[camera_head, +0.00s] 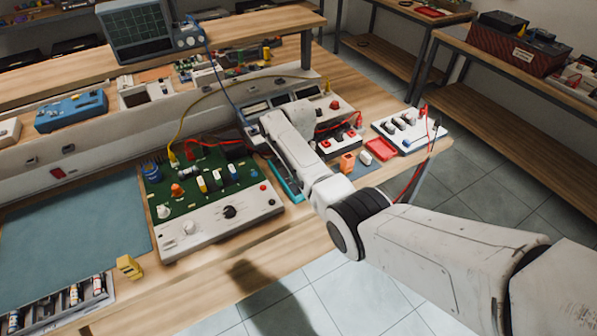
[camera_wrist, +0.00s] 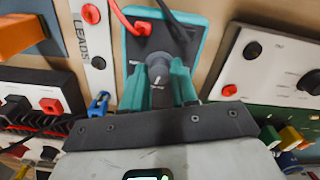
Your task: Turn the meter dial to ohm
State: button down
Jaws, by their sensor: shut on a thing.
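The meter (camera_wrist: 138,48) has a dark face and a teal rim. It lies in the upper middle of the wrist view, with a red and a black lead at its far end. Its grey dial (camera_wrist: 158,66) carries a pale line that runs roughly along the picture's vertical. The scale marks are too small to read. My gripper (camera_wrist: 158,80) has its two teal fingers shut on the dial, one on each side. In the head view a teal edge of the meter (camera_head: 286,182) shows beside my arm, which hides the dial and fingers.
A green circuit board with a white control panel (camera_head: 225,218) stands close left of the meter. A white switch board (camera_head: 408,130), a red tray (camera_head: 381,149) and an orange block (camera_head: 347,162) lie to the right. A blue mat (camera_head: 75,235) gives clear room at left.

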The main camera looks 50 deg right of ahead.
jog(key=m, duration=1.1)
jog(key=shift+m+b, duration=0.3)
jog(key=shift+m, duration=1.6)
jog(key=c, duration=0.9)
grip_release()
jog(key=shift+o, duration=0.2)
notch_tip(320, 180, up, 11)
jog(key=b, duration=0.1)
jog(key=shift+f, duration=0.1)
